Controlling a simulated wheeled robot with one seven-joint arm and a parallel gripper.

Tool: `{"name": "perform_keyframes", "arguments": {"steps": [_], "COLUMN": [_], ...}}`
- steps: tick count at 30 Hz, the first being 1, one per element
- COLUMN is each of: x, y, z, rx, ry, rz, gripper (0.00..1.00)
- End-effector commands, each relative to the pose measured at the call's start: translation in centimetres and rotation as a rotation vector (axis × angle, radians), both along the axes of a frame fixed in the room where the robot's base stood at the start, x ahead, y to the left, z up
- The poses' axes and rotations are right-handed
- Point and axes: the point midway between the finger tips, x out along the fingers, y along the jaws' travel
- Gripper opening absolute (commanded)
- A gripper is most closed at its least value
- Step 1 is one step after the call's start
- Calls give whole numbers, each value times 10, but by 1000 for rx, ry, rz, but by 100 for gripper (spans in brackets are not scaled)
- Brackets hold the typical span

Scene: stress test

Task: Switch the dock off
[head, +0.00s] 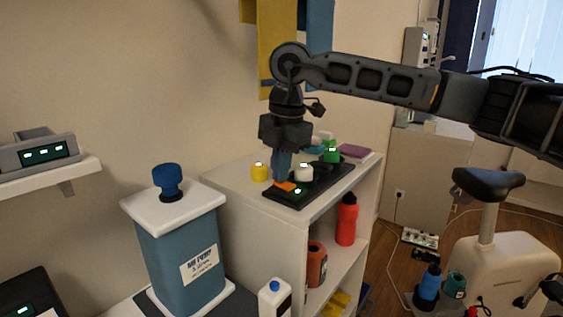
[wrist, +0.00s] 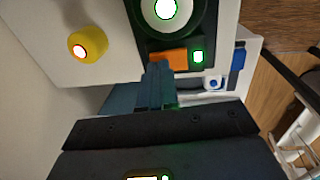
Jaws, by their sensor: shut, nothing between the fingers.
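The dock is a flat black base (head: 325,184) on the white shelf top. It has an orange switch (head: 286,186) and a small lit green light (head: 297,191) at its near end. A white round piece (head: 304,172) with a lit light sits on it. In the wrist view I see the orange switch (wrist: 172,58), the green light (wrist: 198,57) and the white piece (wrist: 150,12). My gripper (head: 281,179) points down, blue fingers shut and empty, tips at the switch; it also shows in the wrist view (wrist: 158,66). I cannot tell whether they touch.
A yellow piece (head: 259,173) with a light stands left of the dock, and a green one (head: 331,152) farther back. A purple item (head: 354,151) lies behind. A blue canister (head: 185,260) with a white lid (head: 205,200) stands front left. A red bottle (head: 346,222) is on the shelf below.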

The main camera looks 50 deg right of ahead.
Motion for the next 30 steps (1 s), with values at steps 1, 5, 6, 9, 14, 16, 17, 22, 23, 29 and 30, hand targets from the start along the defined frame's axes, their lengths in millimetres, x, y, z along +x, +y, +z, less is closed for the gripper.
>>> {"name": "perform_keyframes", "arguments": {"steps": [1,5,6,9,14,16,17,22,23,29,30], "x": [0,0,0,1,2,2,1,-2,-3,-13,-14], "y": [0,0,0,0,0,0,0,0,0,-1,-1], "z": [0,0,-2,-7,-5,-6,-6,-7,-7,-6,-6], "rx": [0,0,0,-1,0,1,1,1,1,1,1], "ry": [0,0,0,0,2,3,3,5,5,8,8], "rz": [0,0,0,0,0,0,0,0,0,0,0], "gripper": [0,0,0,0,0,0,0,0,0,0,0]}}
